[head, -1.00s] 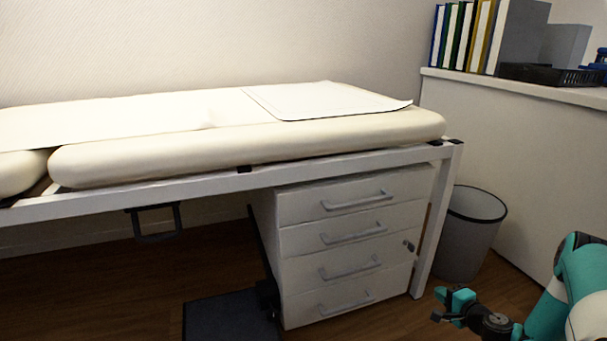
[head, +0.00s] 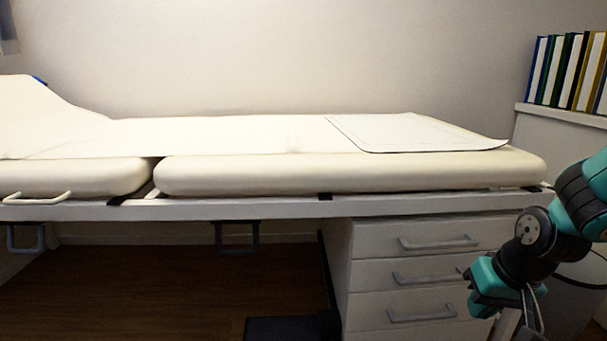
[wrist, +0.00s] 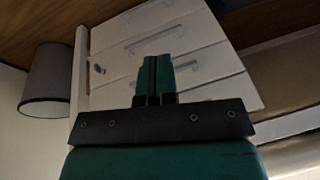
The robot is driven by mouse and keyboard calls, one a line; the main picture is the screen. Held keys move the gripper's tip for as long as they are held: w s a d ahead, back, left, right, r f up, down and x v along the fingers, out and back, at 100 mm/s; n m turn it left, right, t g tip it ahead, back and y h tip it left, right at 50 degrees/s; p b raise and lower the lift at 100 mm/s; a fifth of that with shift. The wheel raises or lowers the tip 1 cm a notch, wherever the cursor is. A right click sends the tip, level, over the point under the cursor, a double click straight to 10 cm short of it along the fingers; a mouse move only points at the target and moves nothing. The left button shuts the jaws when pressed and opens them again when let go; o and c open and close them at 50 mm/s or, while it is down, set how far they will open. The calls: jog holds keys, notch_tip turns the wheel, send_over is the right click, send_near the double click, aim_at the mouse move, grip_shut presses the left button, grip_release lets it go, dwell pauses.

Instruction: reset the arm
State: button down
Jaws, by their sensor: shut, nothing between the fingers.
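My gripper (wrist: 157,75) shows in the wrist view with its two green fingers together, shut and empty. In that view it is in front of the white drawer cabinet (wrist: 205,50). In the head view my teal and black arm is at the right edge, bent downward in front of the drawer cabinet (head: 375,275). The fingertips are not clearly seen in the head view.
A cream examination couch (head: 350,175) on a white frame spans the head view, with a flat pad (head: 415,133) on top. Binders (head: 565,70) stand on a ledge (head: 560,113) at right. A grey bin (wrist: 47,80) shows in the wrist view. Floor under the couch looks mostly clear.

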jog(key=s+a+r+n+g+y+p, duration=0.15)
jog(key=s+a+r+n+p, duration=0.3)
jog(key=s+a+r, duration=0.55)
jog(key=s+a+r+n+g+y+p, duration=0.15)
jog(key=s+a+r+n+p, duration=0.35)
jog(key=s+r, duration=0.5)
notch_tip(320, 180, up, 37)
jog(key=w+m+p, duration=0.1)
jog(key=w+p, duration=0.1)
jog(key=p, duration=3.4)
jog(key=shift+w+h, duration=0.3)
jog(key=shift+w, duration=0.05)
jog(key=shift+r+m, duration=0.1)
jog(key=shift+m, duration=0.15)
